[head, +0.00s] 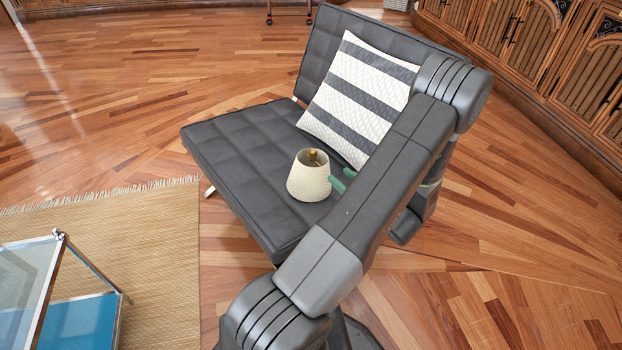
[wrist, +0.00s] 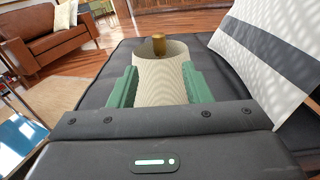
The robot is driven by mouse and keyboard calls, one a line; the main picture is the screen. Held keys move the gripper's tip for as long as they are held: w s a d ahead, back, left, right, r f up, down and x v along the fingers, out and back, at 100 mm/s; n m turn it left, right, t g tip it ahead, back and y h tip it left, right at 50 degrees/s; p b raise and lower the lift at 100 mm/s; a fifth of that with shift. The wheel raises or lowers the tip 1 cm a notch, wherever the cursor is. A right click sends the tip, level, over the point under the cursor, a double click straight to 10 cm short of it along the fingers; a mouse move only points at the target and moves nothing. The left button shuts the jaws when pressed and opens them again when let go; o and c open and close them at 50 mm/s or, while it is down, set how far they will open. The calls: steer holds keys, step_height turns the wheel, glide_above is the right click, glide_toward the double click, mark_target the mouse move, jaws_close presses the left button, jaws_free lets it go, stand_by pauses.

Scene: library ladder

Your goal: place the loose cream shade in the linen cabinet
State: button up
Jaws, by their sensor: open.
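The loose cream shade (head: 308,182) stands upright on the dark seat of the lounge chair, with a brass-coloured fitting showing at its open top. It also shows in the wrist view (wrist: 160,84), straight ahead. My gripper (wrist: 155,85) has green fingers, one on each side of the shade's near part. The fingers are apart, and I cannot tell whether either touches the shade. In the head view my arm hides most of the gripper; green fingertips show just right of the shade. Wooden cabinets (head: 540,35) line the upper right; I cannot tell which is the linen cabinet.
A striped pillow (head: 358,95) leans on the dark chair (head: 225,140) behind the shade. A glass table (head: 30,270) stands on a woven rug (head: 150,240) at lower left. A brown sofa (wrist: 50,35) is farther off. Wooden floor (head: 130,80) is clear around the chair.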

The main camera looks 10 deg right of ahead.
mark_target(316, 155)
steer(key=b+x, duration=0.1)
steer(key=x, duration=0.6)
steer(key=shift+w, duration=0.1)
steer(key=shift+b+x, duration=1.05)
steer(key=shift+x, duration=2.1)
steer(key=shift+r, duration=0.15)
jaws_close()
